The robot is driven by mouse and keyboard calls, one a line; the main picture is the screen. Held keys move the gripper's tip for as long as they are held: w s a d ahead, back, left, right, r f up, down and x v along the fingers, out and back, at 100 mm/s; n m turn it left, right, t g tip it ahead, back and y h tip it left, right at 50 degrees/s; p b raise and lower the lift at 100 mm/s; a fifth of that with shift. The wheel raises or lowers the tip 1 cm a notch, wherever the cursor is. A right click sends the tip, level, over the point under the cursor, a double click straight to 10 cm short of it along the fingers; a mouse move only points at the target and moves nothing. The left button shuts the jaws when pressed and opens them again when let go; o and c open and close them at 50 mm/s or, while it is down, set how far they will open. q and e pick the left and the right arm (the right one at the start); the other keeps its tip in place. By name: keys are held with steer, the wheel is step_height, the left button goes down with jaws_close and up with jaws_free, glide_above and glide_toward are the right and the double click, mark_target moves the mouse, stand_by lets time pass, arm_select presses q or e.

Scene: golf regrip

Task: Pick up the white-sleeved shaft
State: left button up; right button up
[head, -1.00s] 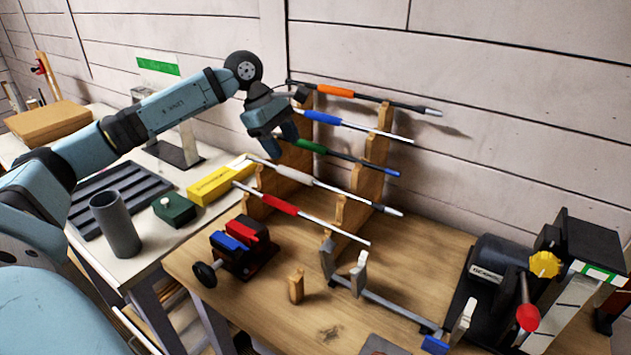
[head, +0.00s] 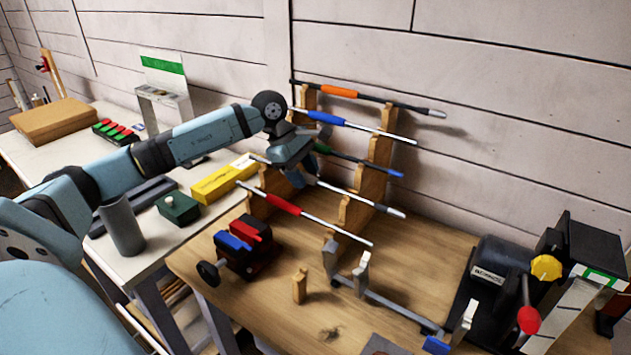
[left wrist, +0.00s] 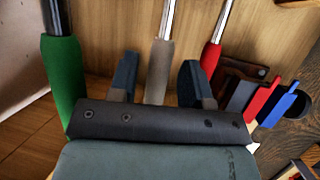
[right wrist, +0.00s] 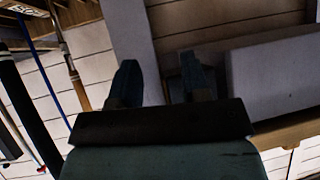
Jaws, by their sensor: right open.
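The white-sleeved shaft (head: 352,197) lies across the wooden rack between the green-sleeved shaft (head: 350,160) and the red-sleeved shaft (head: 285,205). My left gripper (head: 300,180) is over its sleeve and hides most of it in the head view. In the left wrist view the pale sleeve (left wrist: 158,65) shows between the two spread fingers of the left gripper (left wrist: 158,80), with gaps on both sides. My right gripper (right wrist: 160,82) is open with nothing between its fingers; it is not in the head view.
The blue-sleeved (head: 327,118) and orange-sleeved (head: 340,92) shafts lie higher on the rack (head: 352,212). A red and blue vise (head: 243,243) stands in front. A yellow box (head: 222,180) is on the white table. A black machine (head: 500,275) stands at the right.

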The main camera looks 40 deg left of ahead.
arm_select(q)
steer(key=c, duration=0.7)
steer(key=shift+r, duration=0.1)
